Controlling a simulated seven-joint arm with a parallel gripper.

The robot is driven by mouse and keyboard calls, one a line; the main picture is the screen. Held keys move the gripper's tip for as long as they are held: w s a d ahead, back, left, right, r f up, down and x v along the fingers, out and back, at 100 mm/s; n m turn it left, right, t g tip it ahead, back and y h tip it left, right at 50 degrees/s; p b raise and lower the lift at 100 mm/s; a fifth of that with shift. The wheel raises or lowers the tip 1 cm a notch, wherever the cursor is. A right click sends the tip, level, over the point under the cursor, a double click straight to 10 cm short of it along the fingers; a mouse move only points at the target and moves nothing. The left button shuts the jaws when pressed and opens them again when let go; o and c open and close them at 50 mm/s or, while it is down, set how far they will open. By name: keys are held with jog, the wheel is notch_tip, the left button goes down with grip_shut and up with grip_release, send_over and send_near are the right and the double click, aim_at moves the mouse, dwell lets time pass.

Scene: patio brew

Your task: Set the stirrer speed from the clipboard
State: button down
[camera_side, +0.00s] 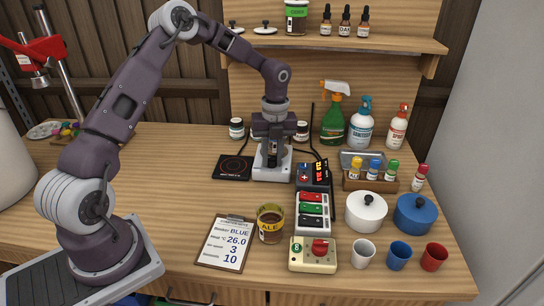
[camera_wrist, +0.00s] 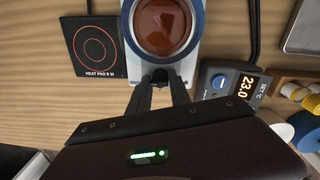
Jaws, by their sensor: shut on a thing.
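The clipboard (camera_side: 224,243) lies at the front of the bench and reads Beaker BLUE, 26.0 °C, 3 and 10; its small row labels are hard to read. The white stirrer base (camera_side: 272,172) stands at mid-bench under my gripper (camera_side: 272,157). In the wrist view, a blue-rimmed beaker of red-brown liquid (camera_wrist: 163,24) sits on the white base (camera_wrist: 187,66). My gripper (camera_wrist: 160,84) points at the near edge of the base, its fingertips closed around a small dark knob (camera_wrist: 159,76). The knob's setting cannot be read, as the fingers cover most of it.
A heat pad (camera_side: 234,167) lies left of the stirrer. A temperature controller (camera_wrist: 232,84) showing 23.0 stands close on the right. A switch strip (camera_side: 313,212), a red-knob box (camera_side: 312,254), an ALE jar (camera_side: 270,224), pots and cups crowd the front right.

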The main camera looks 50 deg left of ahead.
aim_at(274, 158)
jog(key=shift+w+r, duration=0.1)
jog(key=shift+w, duration=0.05)
jog(key=c, duration=1.2)
grip_release()
notch_tip(274, 158, up, 7)
jog(key=shift+d, duration=0.15)
jog(key=shift+d+r, duration=0.15)
jog(key=shift+r, duration=0.15)
jog(key=s+d+r+n+t+y, duration=0.1)
jog(key=s+d+r+n, duration=0.35)
jog(key=s+r, duration=0.25)
jog(key=s+d+r+n+t+y, duration=0.1)
jog(key=s+d+r+n+t, duration=0.1)
jog(key=s+d+r+n, duration=0.35)
jog(key=s+d+r+n+t+h, duration=0.1)
jog(key=s+d+n+t+h, duration=0.1)
jog(key=s+n, duration=1.2)
jog(key=s+t, duration=0.1)
jog(key=s, duration=0.2)
jog(key=shift+s+d+r, duration=0.2)
jog(key=shift+s+d, duration=0.15)
jog(key=shift+d, duration=0.05)
